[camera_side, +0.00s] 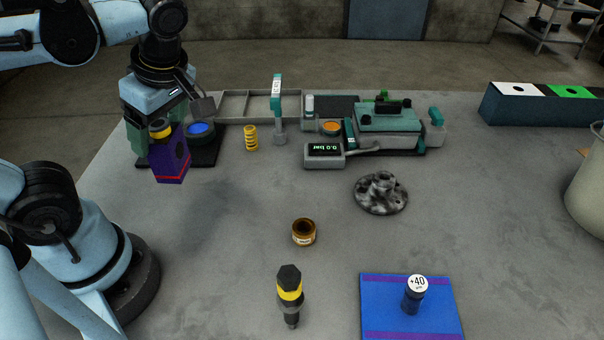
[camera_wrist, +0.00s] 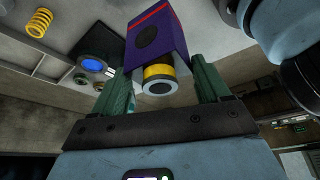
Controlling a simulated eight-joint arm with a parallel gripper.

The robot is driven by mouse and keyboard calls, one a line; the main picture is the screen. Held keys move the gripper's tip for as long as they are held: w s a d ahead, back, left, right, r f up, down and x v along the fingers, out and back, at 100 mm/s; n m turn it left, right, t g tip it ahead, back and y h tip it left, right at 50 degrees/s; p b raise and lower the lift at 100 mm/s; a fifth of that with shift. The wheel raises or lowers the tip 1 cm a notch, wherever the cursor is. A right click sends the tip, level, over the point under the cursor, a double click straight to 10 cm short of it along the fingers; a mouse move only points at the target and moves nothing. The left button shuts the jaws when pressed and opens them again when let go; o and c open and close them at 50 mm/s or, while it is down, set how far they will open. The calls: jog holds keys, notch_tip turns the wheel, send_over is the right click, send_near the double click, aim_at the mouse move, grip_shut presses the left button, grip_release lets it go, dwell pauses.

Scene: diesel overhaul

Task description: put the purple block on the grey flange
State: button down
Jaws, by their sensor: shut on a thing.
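The purple block (camera_side: 170,158) has a red stripe low on its side and a dark round spot on a face. My gripper (camera_side: 150,140) is at the left of the table and holds the block above the surface. In the wrist view the block (camera_wrist: 156,35) sits between the green fingers of my gripper (camera_wrist: 165,85), with a yellow and black round part (camera_wrist: 158,78) at its near end. The grey flange (camera_side: 381,192) lies flat on the table, right of centre, mottled, with a raised hub. It is far to the right of my gripper and nothing rests on it.
A black pad with a blue-topped round part (camera_side: 201,130) is just behind the block, and a yellow spring (camera_side: 251,138) is right of it. A teal test bench (camera_side: 388,130) stands behind the flange. A brown jar (camera_side: 304,232), an injector (camera_side: 290,292) and a blue mat (camera_side: 385,310) are in front.

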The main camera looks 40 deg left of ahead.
jog(key=shift+w+d+r, duration=0.2)
jog(key=shift+d+r, duration=0.05)
jog(key=w+d+r+m+t, duration=0.3)
jog(key=w+d+r+m, duration=0.2)
jog(key=w+d+m, duration=0.55)
jog(key=w+d+m+t+h, duration=0.1)
jog(key=w+d+m, duration=0.3)
jog(key=d, duration=0.6)
jog(key=w+d+m+t+h, duration=0.1)
jog(key=w+d+m+h, duration=0.15)
jog(key=w+d, duration=0.55)
jog(key=shift+t+y, duration=0.3)
jog(key=shift+y, duration=0.15)
jog(key=shift+w+a+f, duration=0.75)
jog(key=shift+w+f, duration=0.4)
jog(key=shift+f, duration=0.6)
jog(key=shift+w+a+f, duration=0.7)
jog(key=shift+w+f, duration=0.5)
jog(key=shift+f, duration=0.6)
jog(key=shift+w+a+f, duration=0.75)
jog(key=shift+w+f, duration=0.4)
jog(key=shift+f, duration=0.6)
jog(key=shift+f, duration=0.1)
grip_release()
